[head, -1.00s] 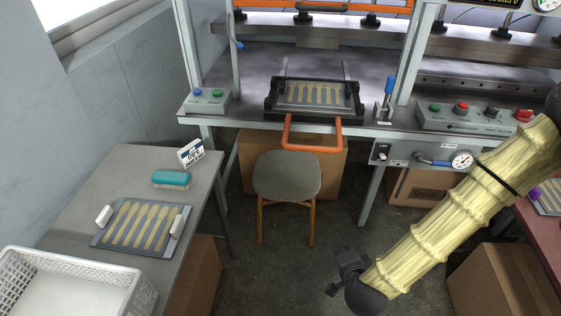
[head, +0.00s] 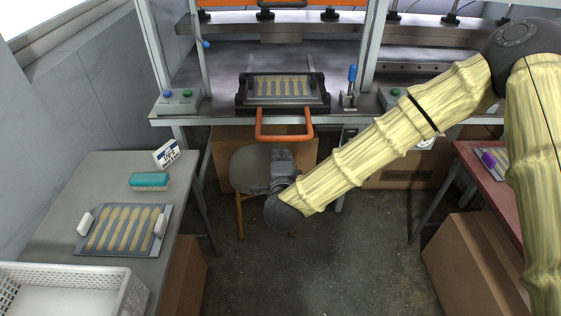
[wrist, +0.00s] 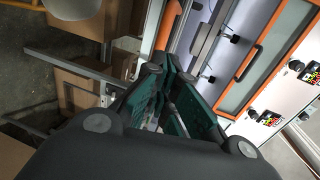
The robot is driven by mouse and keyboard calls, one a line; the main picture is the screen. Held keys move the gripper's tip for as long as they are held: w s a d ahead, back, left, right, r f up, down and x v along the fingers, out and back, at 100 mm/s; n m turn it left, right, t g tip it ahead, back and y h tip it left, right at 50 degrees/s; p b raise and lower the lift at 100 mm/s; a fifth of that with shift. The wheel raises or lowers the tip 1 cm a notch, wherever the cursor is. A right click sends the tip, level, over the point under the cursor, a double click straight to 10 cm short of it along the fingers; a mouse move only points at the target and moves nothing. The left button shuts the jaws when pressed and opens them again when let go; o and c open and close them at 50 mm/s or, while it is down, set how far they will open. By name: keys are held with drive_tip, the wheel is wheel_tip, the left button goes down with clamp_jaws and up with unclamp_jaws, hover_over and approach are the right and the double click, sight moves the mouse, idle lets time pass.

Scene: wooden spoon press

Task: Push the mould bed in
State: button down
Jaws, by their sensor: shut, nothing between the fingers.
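The mould bed (head: 241,98) is a black frame on the press table, holding a plate (head: 283,86) with several spoon shapes. An orange U-shaped handle (head: 284,137) sticks out from its front, over the table edge. The bed lies partly forward of the press, near the front edge. My gripper (head: 283,155) is shut and empty, just in front of the handle and apart from it as far as I can tell. Its dark green fingers show in the wrist view (wrist: 170,88), where the bed itself cannot be made out clearly.
A stool (head: 245,165) stands under my gripper. Button boxes (head: 178,100) and a blue-handled lever (head: 351,84) flank the bed. The left table (head: 115,185) holds a spoon plate, a teal brush (head: 149,181) and a white basket (head: 75,285).

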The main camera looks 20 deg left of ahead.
sight(281, 139)
drive_tip(key=p+x, duration=0.1)
drive_tip(key=x, duration=0.7)
drive_tip(key=shift+d+f+p, duration=0.1)
drive_tip(key=shift+p, duration=0.3)
drive_tip(key=shift+s, duration=0.1)
